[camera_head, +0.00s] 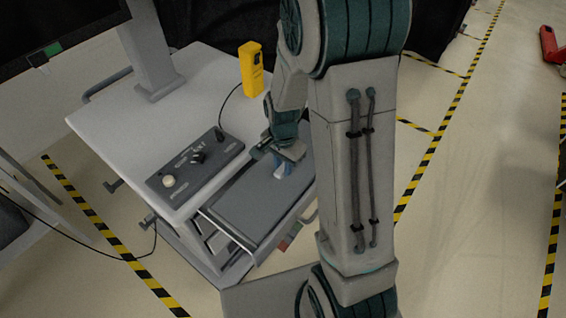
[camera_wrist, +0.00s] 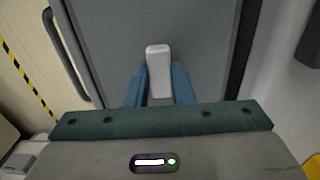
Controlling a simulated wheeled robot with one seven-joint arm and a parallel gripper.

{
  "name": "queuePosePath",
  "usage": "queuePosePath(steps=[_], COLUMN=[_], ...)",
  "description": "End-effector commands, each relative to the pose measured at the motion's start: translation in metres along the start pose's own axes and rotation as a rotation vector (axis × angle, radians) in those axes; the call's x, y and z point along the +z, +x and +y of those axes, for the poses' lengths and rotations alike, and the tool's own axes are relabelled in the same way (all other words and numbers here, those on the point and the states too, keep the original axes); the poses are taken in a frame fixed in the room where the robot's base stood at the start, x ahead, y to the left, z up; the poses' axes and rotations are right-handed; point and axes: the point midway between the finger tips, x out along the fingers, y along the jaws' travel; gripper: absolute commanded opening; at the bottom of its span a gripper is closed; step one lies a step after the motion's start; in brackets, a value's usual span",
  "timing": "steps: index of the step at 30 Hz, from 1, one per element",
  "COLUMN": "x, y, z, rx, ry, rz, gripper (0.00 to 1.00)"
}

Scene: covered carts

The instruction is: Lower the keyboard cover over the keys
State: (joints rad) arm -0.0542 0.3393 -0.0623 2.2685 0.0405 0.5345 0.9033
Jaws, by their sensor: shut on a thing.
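The keyboard cover (camera_head: 246,211) is a dark grey flat panel at the front of the light grey cart, lying about flat in the head view. It also fills the middle of the wrist view (camera_wrist: 115,40). A light grey upright handle (camera_wrist: 158,70) stands on it. My gripper (camera_head: 284,170) is over the cover's right part, and its blue fingers (camera_wrist: 158,88) are shut on the handle from both sides. No keys show; whatever lies under the cover is hidden.
A control box (camera_head: 195,168) with knobs sits on the cart top (camera_head: 120,110) beside the cover. A yellow handheld device (camera_head: 251,70) stands at the back, with a cable. A monitor post (camera_head: 150,50) rises at the back left. Striped tape marks the floor.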

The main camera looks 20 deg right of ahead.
Motion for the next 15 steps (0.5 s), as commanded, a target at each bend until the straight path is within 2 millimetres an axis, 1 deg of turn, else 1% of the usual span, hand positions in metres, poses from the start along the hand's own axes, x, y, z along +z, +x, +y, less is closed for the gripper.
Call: queuePosePath(steps=[1,8,15], x=[0.0,0.0,0.0], y=[0.005,0.016,0.014], z=[0.0,0.0,-0.013], rx=[0.0,0.0,0.0], ry=[0.0,0.0,-0.001], rz=[0.0,0.0,0.0], gripper=[0.0,0.0,0.0])
